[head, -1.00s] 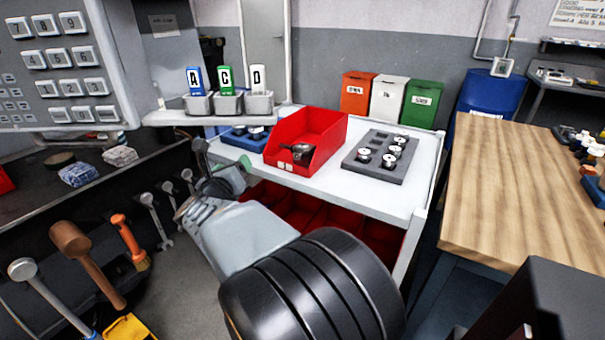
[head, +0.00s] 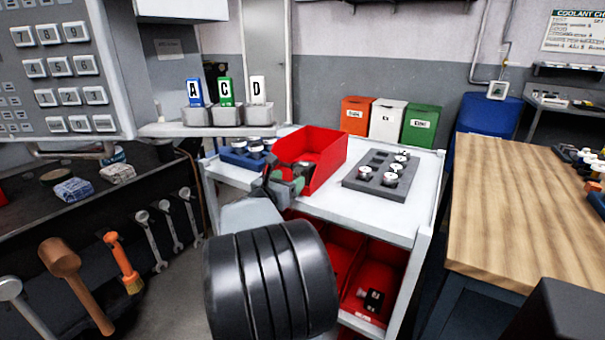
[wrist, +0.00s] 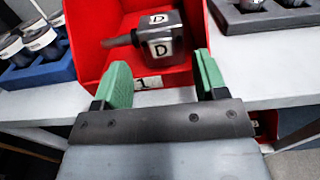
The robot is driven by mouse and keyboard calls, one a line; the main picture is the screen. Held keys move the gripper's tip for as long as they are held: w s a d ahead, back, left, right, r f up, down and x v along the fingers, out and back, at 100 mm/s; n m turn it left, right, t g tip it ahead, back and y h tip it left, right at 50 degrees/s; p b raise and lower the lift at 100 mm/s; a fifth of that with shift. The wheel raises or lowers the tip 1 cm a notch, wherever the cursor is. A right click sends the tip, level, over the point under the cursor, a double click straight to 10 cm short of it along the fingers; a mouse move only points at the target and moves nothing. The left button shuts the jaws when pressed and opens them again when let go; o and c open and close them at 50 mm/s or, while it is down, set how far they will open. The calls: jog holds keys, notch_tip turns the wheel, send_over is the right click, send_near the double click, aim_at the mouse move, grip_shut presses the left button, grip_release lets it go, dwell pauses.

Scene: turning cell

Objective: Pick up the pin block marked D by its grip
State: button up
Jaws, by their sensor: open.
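The pin block marked D (wrist: 163,38) is a dark grey block with white D labels on its top and front. It lies in the open red bin (wrist: 92,25), and its rod-like grip (wrist: 118,41) points left in the wrist view. My gripper (wrist: 161,80) is open with green fingers, in front of the bin's front wall and apart from the block. In the head view my gripper (head: 286,182) is at the front of the red bin (head: 327,155) and hides much of the block.
A blue tray (head: 236,160) with round parts stands left of the bin. A grey foam tray (head: 369,184) with several round parts stands right of it. A shelf holds holders with A, C and D cards (head: 258,90). A wooden bench (head: 520,200) is at the right.

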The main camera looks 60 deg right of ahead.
aim_at(297, 172)
jog(key=shift+s+d+r, duration=0.1)
jog(key=shift+d+r, duration=0.05)
jog(key=shift+d, duration=2.4)
jog(key=shift+c, duration=0.5)
grip_shut()
jog(key=shift+r, duration=0.15)
